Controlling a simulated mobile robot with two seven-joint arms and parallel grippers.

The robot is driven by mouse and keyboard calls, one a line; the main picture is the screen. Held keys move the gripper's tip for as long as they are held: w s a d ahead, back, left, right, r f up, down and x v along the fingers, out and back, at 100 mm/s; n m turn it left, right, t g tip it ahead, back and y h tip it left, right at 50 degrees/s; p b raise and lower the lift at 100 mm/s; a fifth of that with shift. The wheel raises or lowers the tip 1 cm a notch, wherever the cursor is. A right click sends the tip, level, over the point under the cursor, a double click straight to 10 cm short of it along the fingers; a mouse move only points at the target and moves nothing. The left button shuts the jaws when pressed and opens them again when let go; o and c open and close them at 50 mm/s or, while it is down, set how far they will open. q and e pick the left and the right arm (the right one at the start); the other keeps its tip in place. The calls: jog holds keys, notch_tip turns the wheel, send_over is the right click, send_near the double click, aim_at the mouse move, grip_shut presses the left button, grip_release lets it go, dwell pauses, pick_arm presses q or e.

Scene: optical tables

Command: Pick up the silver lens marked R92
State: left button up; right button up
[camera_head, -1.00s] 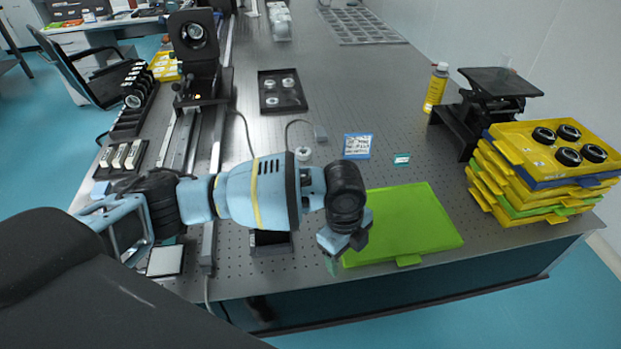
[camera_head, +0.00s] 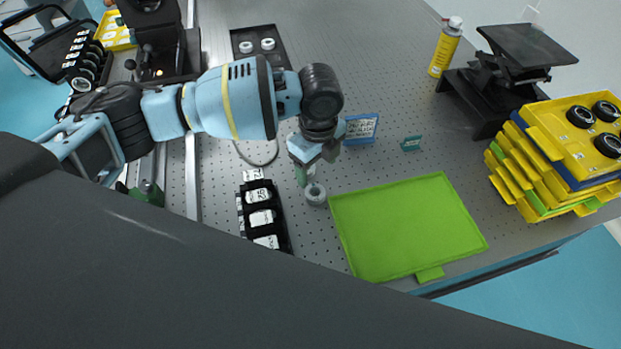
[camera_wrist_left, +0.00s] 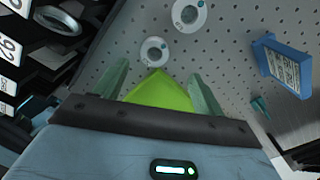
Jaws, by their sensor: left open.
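A small silver-white ring-shaped lens (camera_head: 316,193) lies on the perforated table, just left of the green tray. My left gripper (camera_head: 305,175) is open and points down close beside this lens, with nothing between its fingers. In the left wrist view, two ring lenses lie beyond the fingertips of my gripper (camera_wrist_left: 160,90): a nearer lens (camera_wrist_left: 153,50) and a farther lens (camera_wrist_left: 188,16). Their markings are too small to read, so I cannot tell which is R92. My right gripper is out of view.
A flat green tray (camera_head: 410,225) lies right of my gripper. A black rack with white labels (camera_head: 262,215) stands to its left. Stacked yellow trays (camera_head: 560,140) are at right.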

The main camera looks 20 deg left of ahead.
aim_at(315, 192)
pick_arm(q)
jog(key=shift+s, duration=0.1)
jog(key=shift+s+d+f, duration=0.1)
jog(key=shift+f, duration=1.2)
jog(key=shift+s+f, duration=0.15)
jog(key=shift+f, duration=1.15)
jog(key=shift+s+f, duration=0.15)
jog(key=shift+f, duration=1.1)
jog(key=c, duration=1.1)
jog(key=shift+r, duration=5.05)
